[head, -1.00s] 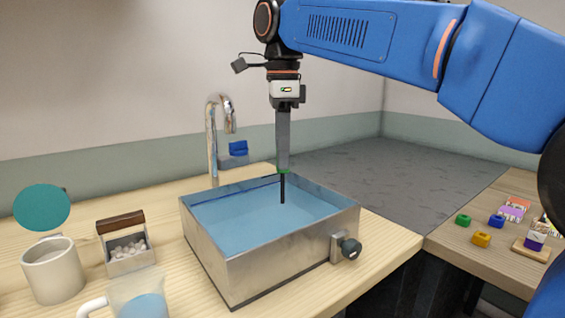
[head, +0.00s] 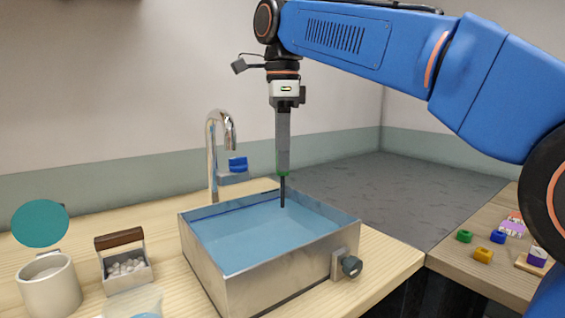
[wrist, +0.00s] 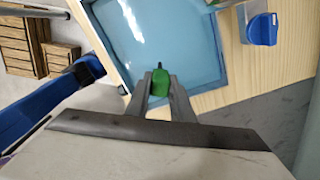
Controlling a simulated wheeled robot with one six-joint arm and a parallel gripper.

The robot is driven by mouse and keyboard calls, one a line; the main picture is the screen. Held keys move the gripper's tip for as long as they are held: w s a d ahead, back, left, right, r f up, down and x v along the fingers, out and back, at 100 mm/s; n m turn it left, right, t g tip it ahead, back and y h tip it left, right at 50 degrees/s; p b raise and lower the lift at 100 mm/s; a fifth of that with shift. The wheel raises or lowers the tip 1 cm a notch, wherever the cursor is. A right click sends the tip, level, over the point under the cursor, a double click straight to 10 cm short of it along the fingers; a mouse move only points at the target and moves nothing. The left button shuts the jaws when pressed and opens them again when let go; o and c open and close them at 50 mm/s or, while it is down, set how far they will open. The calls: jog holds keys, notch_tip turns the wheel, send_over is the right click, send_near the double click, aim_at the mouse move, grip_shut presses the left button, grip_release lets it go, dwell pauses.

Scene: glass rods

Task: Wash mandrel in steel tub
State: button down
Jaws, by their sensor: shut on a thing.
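The steel tub (head: 262,280) stands on the wooden counter, filled with blue water; it also shows in the wrist view (wrist: 98,30). My gripper (head: 283,168) points straight down over the tub's back part. It is shut on the mandrel (head: 283,192), a thin dark rod with a green part at the fingertips. In the wrist view the green part (wrist: 160,77) sits between both fingers, with a dark tip beyond it. The rod hangs upright. I cannot tell whether its lower end touches the water.
A chrome faucet (head: 212,150) and a blue item (head: 238,164) stand behind the tub. A mug (head: 50,290), a caddy of white pieces (head: 126,262) and a partly seen clear vessel (head: 138,303) are to the left. Small coloured blocks (head: 483,255) lie on the right-hand table.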

jog(key=shift+r, duration=2.5)
